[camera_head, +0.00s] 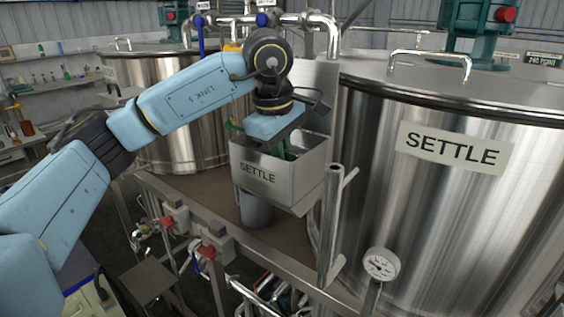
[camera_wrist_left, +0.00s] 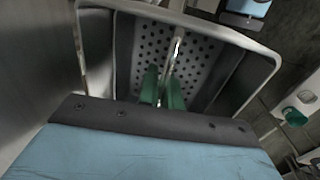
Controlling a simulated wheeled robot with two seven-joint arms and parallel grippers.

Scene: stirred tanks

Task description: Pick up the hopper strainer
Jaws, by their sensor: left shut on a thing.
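The hopper (camera_head: 280,178) is a square metal box labelled SETTLE in the head view. Its rim (camera_wrist_left: 269,66) frames the wrist view. The hopper strainer (camera_wrist_left: 204,52) is a perforated grey plate inside it, with a thin bright upright handle. My left gripper (camera_wrist_left: 164,88) has green fingers shut on this handle, reaching down into the hopper from above. In the head view my left gripper (camera_head: 284,150) is partly hidden by the wrist and the hopper wall. I cannot tell whether the strainer is lifted off its seat. My right gripper is not in view.
A large steel tank (camera_head: 430,210) labelled SETTLE stands close on the right. Another steel tank (camera_head: 170,110) stands behind on the left. A grey cylinder (camera_head: 255,209) stands under the hopper. A metal post (camera_head: 330,225) and a gauge (camera_head: 381,264) are near the hopper's right.

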